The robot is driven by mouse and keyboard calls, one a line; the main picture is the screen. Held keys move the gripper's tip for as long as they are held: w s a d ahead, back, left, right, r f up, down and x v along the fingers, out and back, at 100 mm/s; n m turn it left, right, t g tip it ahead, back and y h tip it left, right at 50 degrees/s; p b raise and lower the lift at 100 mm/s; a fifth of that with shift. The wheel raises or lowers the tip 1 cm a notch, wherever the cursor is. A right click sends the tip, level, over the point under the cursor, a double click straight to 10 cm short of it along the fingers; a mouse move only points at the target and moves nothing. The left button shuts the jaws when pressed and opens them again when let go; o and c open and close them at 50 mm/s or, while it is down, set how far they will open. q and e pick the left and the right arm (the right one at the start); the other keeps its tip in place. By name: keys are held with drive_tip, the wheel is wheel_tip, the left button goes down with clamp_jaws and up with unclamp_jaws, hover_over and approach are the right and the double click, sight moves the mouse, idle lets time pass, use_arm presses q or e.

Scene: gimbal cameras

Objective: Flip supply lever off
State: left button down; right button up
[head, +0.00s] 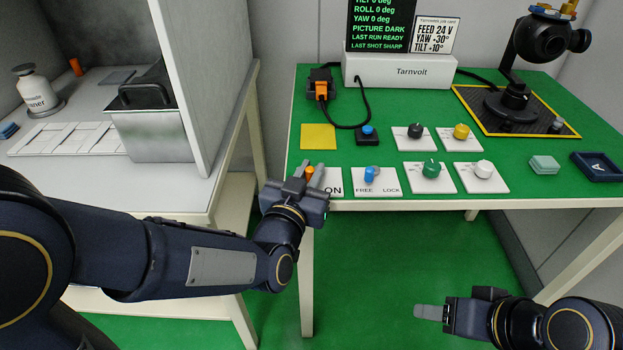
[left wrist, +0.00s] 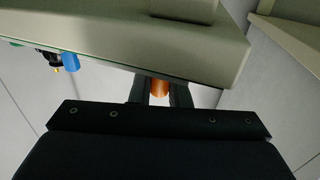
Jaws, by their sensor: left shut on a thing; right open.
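The supply lever is an orange-tipped lever (head: 309,172) on a white plate (head: 333,183) whose visible label reads ON, at the front left of the green table. My left gripper (head: 309,178) is shut on the lever, with a finger on each side of it. In the left wrist view the orange lever (left wrist: 159,88) shows between the two fingers. The rest of the plate and its label are hidden behind my gripper. My right gripper (head: 428,312) is low in front of the table, at the lower right, apart from everything.
Right of the lever is a blue lever (head: 369,175) on a plate marked FREE and LOCK. Several knobs, a blue button (head: 367,131) and a yellow square (head: 318,137) lie behind. A grey partition (head: 195,80) and side bench stand at left.

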use_arm(q)
drive_tip(key=c, duration=1.4)
unclamp_jaws()
drive_tip(key=shift+c, duration=0.2)
drive_tip(key=p+v, duration=0.1)
drive_tip(key=v, duration=0.7)
drive_tip(key=shift+w, duration=0.1)
